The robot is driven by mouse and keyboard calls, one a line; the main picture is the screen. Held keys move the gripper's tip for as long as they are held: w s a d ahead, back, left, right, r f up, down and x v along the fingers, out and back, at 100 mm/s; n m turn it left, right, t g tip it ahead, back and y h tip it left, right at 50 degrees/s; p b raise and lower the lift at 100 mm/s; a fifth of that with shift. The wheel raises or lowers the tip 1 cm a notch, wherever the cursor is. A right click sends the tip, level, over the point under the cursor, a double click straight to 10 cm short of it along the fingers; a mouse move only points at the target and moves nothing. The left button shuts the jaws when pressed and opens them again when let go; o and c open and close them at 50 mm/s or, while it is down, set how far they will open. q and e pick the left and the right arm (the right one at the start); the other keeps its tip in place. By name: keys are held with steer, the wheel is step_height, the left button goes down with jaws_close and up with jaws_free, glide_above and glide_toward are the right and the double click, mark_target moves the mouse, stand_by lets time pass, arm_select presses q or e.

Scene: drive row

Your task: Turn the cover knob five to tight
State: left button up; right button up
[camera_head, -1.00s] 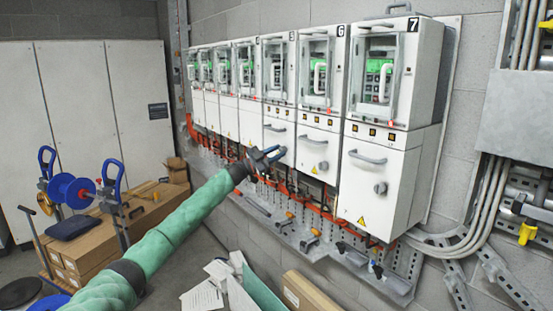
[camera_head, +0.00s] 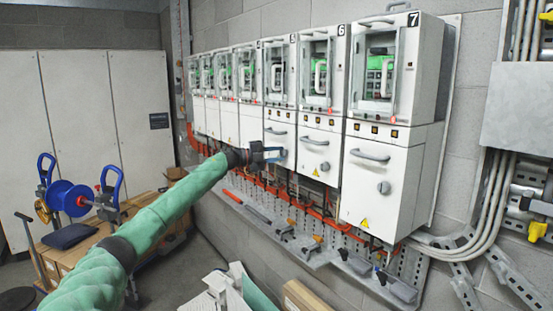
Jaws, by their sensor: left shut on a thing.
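Drive five (camera_head: 281,75) is the third unit from the right in a row of white drives on the wall, just left of the unit marked 6. Its lower cover (camera_head: 271,125) looks closed and has a grey bar handle (camera_head: 276,132). My left gripper (camera_head: 281,154) reaches in from the left to that cover, below the handle. It is shut on the cover knob of drive five, which its fingers almost fully hide. I cannot read the knob's angle or any tight mark. My right gripper is not in view.
Covers six and seven to the right show bare knobs (camera_head: 325,166), with another knob on seven (camera_head: 384,187). A perforated metal tray with orange cable (camera_head: 316,212) runs below the drives. A blue cable reel (camera_head: 70,198) and cardboard boxes stand at the left.

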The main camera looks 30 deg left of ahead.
arm_select(q)
steer(key=m, duration=0.3)
steer(key=shift+r+g+y+b, duration=0.15)
steer(key=shift+g+y+b, duration=0.15)
steer(key=shift+g+y, duration=0.1)
steer(key=shift+m, duration=0.4)
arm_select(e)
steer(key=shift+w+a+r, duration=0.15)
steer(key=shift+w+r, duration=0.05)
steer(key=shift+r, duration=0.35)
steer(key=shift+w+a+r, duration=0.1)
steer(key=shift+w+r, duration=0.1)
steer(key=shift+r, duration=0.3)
arm_select(q)
steer(key=shift+y, duration=0.3)
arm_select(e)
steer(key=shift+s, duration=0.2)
arm_select(q)
steer(key=o, duration=1)
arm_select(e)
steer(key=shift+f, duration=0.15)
arm_select(q)
steer(key=shift+s+a, duration=0.15)
steer(key=shift+b+v, duration=1.7)
steer(key=shift+v, duration=2)
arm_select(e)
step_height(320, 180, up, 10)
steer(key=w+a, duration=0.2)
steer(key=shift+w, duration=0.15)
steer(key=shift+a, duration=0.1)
